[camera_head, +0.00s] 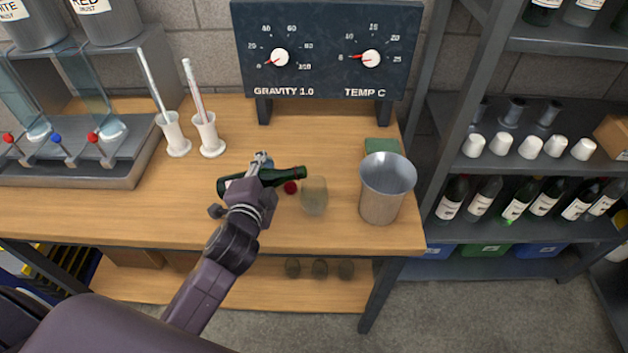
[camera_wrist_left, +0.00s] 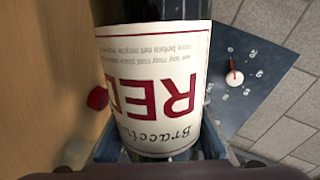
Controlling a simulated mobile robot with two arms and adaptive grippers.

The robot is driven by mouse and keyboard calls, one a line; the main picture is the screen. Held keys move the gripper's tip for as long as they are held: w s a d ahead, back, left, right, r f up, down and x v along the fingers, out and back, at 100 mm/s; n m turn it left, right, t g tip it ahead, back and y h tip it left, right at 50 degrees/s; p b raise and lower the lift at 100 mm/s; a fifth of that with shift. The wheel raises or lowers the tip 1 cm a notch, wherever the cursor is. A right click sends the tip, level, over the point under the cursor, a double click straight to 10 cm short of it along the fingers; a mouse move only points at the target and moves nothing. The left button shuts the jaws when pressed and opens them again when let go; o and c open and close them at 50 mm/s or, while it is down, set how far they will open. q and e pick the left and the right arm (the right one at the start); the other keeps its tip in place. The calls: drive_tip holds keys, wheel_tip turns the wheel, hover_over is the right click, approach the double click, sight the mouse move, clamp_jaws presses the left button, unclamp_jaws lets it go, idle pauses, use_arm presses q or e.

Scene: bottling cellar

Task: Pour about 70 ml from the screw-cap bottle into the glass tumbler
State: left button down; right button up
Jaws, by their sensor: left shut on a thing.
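My left gripper (camera_head: 262,172) is shut on the dark green screw-cap bottle (camera_head: 288,174). The bottle lies nearly level in the head view, its neck pointing right. In the left wrist view the bottle (camera_wrist_left: 155,80) fills the middle, with a white label reading RED. The glass tumbler (camera_head: 314,196) stands upright on the bench just right of and below the bottle's mouth. I cannot make out any liquid stream or the level in the glass. A small red cap (camera_head: 290,188) is on the bench below the neck; a red thing (camera_wrist_left: 98,98) also shows beside the bottle in the wrist view.
A metal bucket (camera_head: 386,190) stands right of the tumbler, with a green block (camera_head: 381,148) behind it. A gauge panel (camera_head: 328,50) stands at the back. Two cylinders in white holders (camera_head: 175,135) and a filler rack (camera_head: 75,165) stand left. The front bench strip is clear.

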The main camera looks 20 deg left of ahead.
use_arm(q)
drive_tip(key=shift+r+m+y+p, duration=0.3)
drive_tip(key=shift+r+m+p, duration=0.5)
drive_tip(key=shift+p, duration=0.6)
drive_tip(key=shift+r+m+y+p, duration=0.35)
drive_tip(key=shift+r+p, duration=0.4)
drive_tip(key=shift+p, duration=0.55)
drive_tip(key=shift+s+a+r, duration=0.1)
drive_tip(key=shift+a, duration=0.45)
drive_tip(key=shift+r+m+p, duration=0.3)
drive_tip(key=shift+m+p, duration=0.15)
drive_tip(key=shift+p, duration=0.3)
idle(1.1)
wheel_tip(320, 180, down, 3)
drive_tip(key=n+b, duration=0.1)
drive_tip(key=b, duration=0.3)
drive_tip(key=shift+n+b, duration=0.3)
drive_tip(key=shift+b, duration=0.1)
drive_tip(key=shift+h, duration=0.45)
drive_tip(key=shift+r+n, duration=0.2)
drive_tip(key=shift+n, duration=0.1)
drive_tip(key=shift+d+f+n+b, duration=0.1)
drive_tip(key=shift+f+n+b, duration=0.2)
drive_tip(key=shift+b, duration=0.4)
